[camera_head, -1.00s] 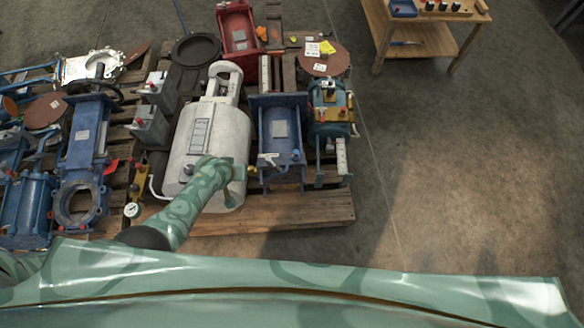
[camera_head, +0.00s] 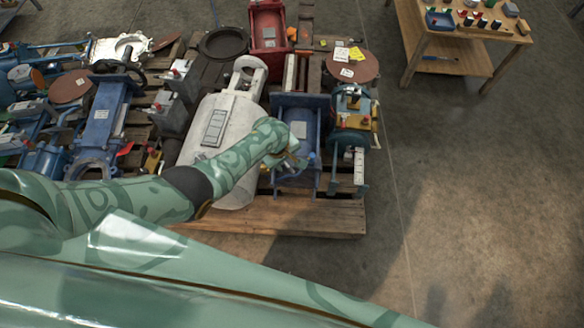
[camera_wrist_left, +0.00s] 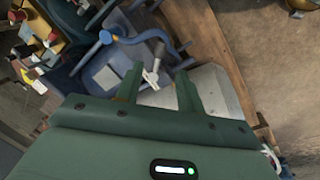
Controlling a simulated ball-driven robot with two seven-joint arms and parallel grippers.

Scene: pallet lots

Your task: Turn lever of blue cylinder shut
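The blue cylinder (camera_head: 299,105) stands on the pallet with a pale label on its top face. Its near end is partly covered by my left gripper (camera_head: 292,158) in the head view. In the left wrist view the blue cylinder (camera_wrist_left: 105,72) lies beyond the fingers, with a curved blue handle and an orange spot on it. A small pale grey lever (camera_wrist_left: 152,73) shows between the fingertips of my left gripper (camera_wrist_left: 160,72). The fingers are apart on either side of it; I cannot tell whether they touch it. My right gripper is not in view.
A white tank (camera_head: 222,125) stands left of the blue cylinder, under my left arm. A teal machine (camera_head: 350,140) with brass parts stands close on the right. The wooden pallet's front edge (camera_head: 300,218) is clear. A wooden bench (camera_head: 440,62) stands at the upper right, with open floor below.

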